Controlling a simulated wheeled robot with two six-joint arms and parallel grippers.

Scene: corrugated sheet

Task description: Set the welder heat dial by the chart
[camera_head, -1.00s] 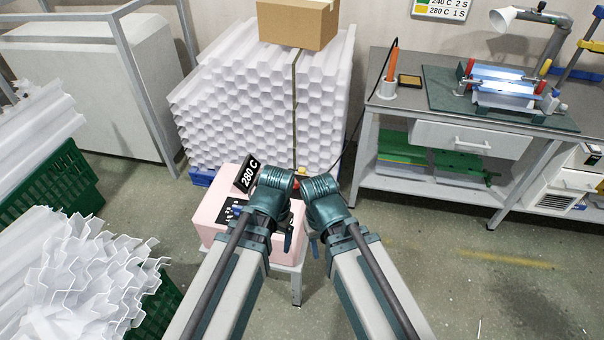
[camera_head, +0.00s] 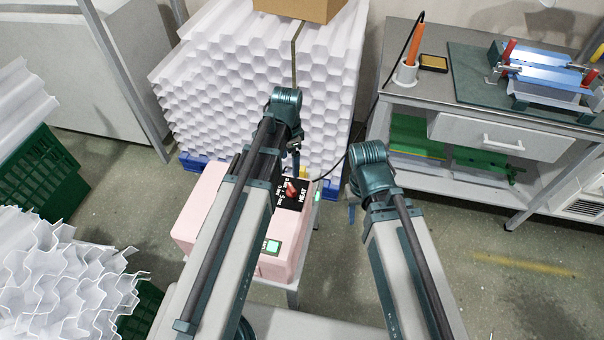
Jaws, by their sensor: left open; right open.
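The pink welder box (camera_head: 205,200) stands on a small stand below me. Its black HEAT dial panel (camera_head: 291,204) carries a red knob (camera_head: 293,188); the exact setting is too small to read. My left gripper (camera_head: 296,168) hangs just above and behind the knob, open, with nothing seen in it; whether it touches the knob I cannot tell. My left arm covers the middle of the box, and the 280 C sign is not visible. My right gripper (camera_head: 352,213) is open and apart, to the right of the box. The wall chart is out of view.
A stack of white corrugated sheets (camera_head: 225,85) with a cardboard box (camera_head: 300,8) on top stands behind the welder. A workbench (camera_head: 440,85) is at the right. Green crates (camera_head: 45,170) are at the left. Floor right of my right arm is clear.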

